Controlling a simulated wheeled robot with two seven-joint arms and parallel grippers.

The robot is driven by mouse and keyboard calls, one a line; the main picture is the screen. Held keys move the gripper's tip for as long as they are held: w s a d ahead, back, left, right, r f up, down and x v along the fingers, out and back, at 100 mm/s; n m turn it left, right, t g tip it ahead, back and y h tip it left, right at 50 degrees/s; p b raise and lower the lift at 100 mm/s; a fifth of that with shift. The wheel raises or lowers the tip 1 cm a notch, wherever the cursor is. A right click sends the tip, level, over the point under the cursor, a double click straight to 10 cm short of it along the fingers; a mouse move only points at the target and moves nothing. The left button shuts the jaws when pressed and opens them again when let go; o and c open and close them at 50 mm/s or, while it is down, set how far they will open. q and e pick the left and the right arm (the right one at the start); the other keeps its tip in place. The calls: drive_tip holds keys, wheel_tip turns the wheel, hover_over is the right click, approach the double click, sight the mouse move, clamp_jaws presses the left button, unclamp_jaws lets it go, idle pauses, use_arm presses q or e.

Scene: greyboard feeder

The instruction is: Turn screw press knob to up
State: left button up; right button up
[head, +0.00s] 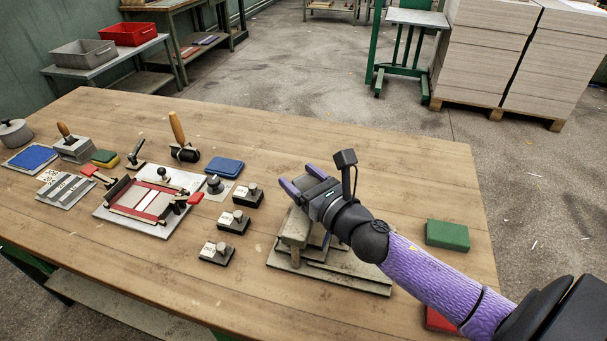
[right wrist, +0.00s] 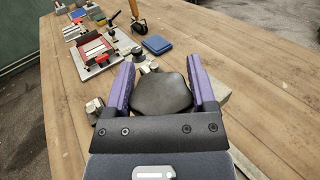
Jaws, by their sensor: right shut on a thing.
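The screw press (head: 296,228) stands on a flat grey base at the right front of the table, mostly covered by my right gripper. My right gripper (head: 300,180) is above the press, its purple fingers pointing to the back left. In the right wrist view a dark, rounded knob (right wrist: 161,95) lies between the two fingers, and the gripper is shut on it. In the head view the knob is hidden behind the gripper, so its turned position cannot be told. My left gripper is not in view.
Several small stamp blocks (head: 233,222) stand left of the press. A red-and-white frame jig (head: 145,203) lies farther left. A green block (head: 447,235) lies to the right near my arm. The table (head: 390,160) is clear behind the press.

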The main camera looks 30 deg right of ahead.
drive_tip(key=n+g+y+b, duration=0.1)
drive_tip(key=n+y, duration=0.1)
drive_tip(key=y, duration=0.2)
drive_tip(key=shift+a+f+n, duration=0.1)
drive_tip(key=shift+n, duration=0.3)
drive_tip(key=shift+n+y+b, duration=0.4)
drive_tip(key=shift+y+b, duration=0.1)
drive_tip(key=shift+y, duration=0.2)
drive_tip(key=shift+a+g+y, duration=0.1)
drive_tip(key=shift+g+y, duration=0.2)
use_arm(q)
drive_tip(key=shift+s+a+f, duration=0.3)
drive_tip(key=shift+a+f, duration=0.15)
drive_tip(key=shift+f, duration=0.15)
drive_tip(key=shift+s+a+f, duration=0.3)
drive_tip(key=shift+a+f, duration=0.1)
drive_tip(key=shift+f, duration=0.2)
use_arm(e)
drive_tip(key=shift+n, duration=0.3)
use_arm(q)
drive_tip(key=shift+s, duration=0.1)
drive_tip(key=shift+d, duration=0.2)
